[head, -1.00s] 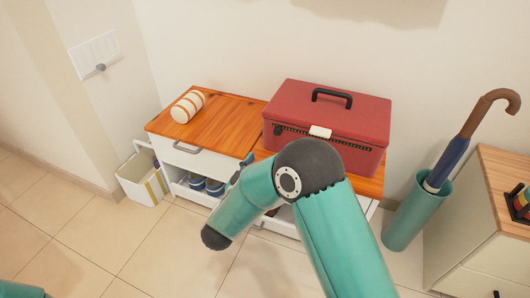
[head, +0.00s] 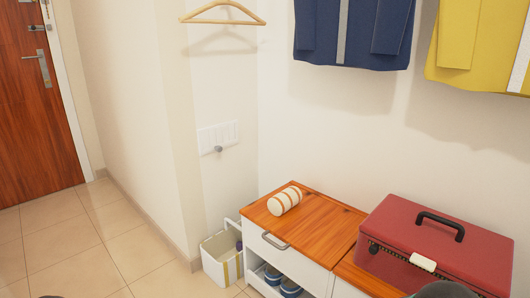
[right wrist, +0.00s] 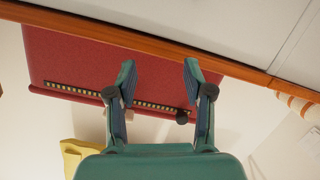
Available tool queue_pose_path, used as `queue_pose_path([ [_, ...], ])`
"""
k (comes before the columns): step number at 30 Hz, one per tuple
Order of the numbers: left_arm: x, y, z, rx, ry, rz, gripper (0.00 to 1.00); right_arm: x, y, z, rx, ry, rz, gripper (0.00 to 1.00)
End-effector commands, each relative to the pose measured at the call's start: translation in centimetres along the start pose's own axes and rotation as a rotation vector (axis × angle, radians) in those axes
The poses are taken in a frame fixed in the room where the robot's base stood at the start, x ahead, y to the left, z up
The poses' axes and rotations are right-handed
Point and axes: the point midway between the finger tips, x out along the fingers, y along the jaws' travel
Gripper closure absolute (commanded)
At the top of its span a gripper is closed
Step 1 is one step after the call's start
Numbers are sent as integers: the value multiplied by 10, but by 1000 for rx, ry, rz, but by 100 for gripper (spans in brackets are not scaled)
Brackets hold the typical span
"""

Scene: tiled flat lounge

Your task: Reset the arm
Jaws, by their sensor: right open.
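My right gripper (right wrist: 158,78) shows in the right wrist view with its two fingers apart and nothing between them. Behind the fingers is the red toolbox (right wrist: 90,55), and the wooden bench edge crosses above it in that view. In the head view, only a dark rounded part of my right arm shows at the bottom right, in front of the toolbox (head: 440,250). The right gripper itself is out of the head view. My left gripper is not seen.
The wooden-topped bench (head: 330,232) bears a striped roll (head: 285,200), which also shows in the wrist view (right wrist: 300,103). A white bin (head: 218,262) stands left of it. A hanger (head: 222,14) and navy (head: 350,35) and yellow (head: 480,50) garments hang above. Tiled floor (head: 80,250) at left is clear.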

Motion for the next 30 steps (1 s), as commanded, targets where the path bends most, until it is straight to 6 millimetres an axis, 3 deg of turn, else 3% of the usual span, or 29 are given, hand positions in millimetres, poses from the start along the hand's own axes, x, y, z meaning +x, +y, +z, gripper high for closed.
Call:
queue_pose_path([
  [1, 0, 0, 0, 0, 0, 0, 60, 2, -4, 40, -13, -96, -104, 48],
  [4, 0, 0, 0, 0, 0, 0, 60, -19, -25, 108, 1, -302, -333, 48],
  [6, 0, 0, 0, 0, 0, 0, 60, -49, -38, 150, 12, -459, -482, 48],
  [9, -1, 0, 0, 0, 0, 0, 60, -100, -49, 192, 18, -665, -654, 48],
  [13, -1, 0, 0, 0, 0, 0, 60, -163, -52, 224, 0, -884, -812, 48],
  [18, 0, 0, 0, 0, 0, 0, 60, -233, -40, 249, -50, -1142, -939, 48],
  [21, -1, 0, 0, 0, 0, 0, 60, -256, -30, 257, -30, -1289, -916, 48],
  [22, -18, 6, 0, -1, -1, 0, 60, -258, -25, 238, -32, -1276, -920, 48],
  [30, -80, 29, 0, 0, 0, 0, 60, -271, -5, 178, -33, -1270, -921, 48],
])
